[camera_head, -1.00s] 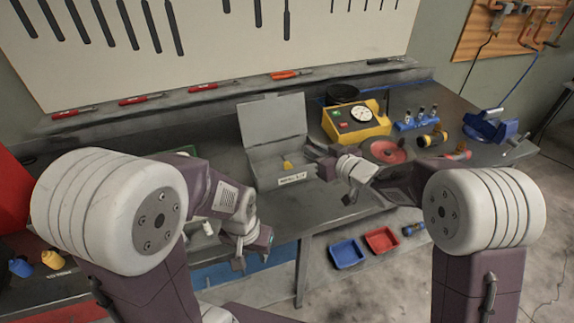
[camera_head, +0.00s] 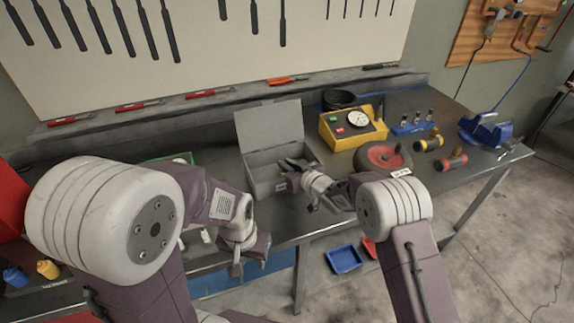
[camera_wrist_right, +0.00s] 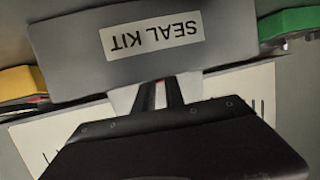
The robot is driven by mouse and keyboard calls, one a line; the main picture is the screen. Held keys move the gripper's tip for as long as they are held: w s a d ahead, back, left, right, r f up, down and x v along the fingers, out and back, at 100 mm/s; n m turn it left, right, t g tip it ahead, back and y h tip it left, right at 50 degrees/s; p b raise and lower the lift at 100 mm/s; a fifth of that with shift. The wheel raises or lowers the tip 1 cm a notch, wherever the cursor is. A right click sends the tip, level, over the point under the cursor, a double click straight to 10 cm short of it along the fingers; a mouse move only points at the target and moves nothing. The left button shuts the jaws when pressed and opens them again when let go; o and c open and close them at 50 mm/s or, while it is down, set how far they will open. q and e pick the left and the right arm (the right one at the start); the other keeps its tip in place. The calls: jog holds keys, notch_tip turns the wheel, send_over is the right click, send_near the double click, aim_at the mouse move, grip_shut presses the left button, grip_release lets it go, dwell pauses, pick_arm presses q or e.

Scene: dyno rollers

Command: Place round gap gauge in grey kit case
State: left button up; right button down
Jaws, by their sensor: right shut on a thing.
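The grey kit case (camera_head: 253,160) stands open on the bench, its lid (camera_head: 270,127) raised at the back. In the right wrist view its wall (camera_wrist_right: 75,40) carries an upside-down "SEAL KIT" label (camera_wrist_right: 152,34). My right gripper (camera_head: 284,166) is at the right part of the case, over its opening. In the right wrist view its dark fingers (camera_wrist_right: 161,93) are close together, shut on a small piece, taken as the round gap gauge, that is mostly hidden. My left gripper (camera_head: 247,264) hangs low at the bench's front edge, clear of the case; its opening is unclear.
Right of the case stand a yellow gauge box (camera_head: 352,128), a red round part (camera_head: 383,157), a blue holder (camera_head: 413,127) and a blue vise (camera_head: 488,130). A blue tray (camera_head: 345,259) lies below the bench. Red-handled tools lie along the back ledge.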

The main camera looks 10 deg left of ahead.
jog(key=shift+s+f+b, duration=0.1)
jog(key=shift+f+b, duration=0.45)
jog(key=shift+f, duration=0.05)
jog(key=c, duration=1.4)
grip_release()
jog(key=shift+d, duration=0.1)
jog(key=shift+f, duration=0.1)
jog(key=shift+s+f, duration=0.1)
jog(key=shift+r+p, duration=0.7)
jog(key=shift+s+d, duration=0.15)
jog(key=shift+d, duration=0.1)
jog(key=b+v, duration=0.1)
jog(key=v, duration=1)
jog(key=shift+r, duration=0.35)
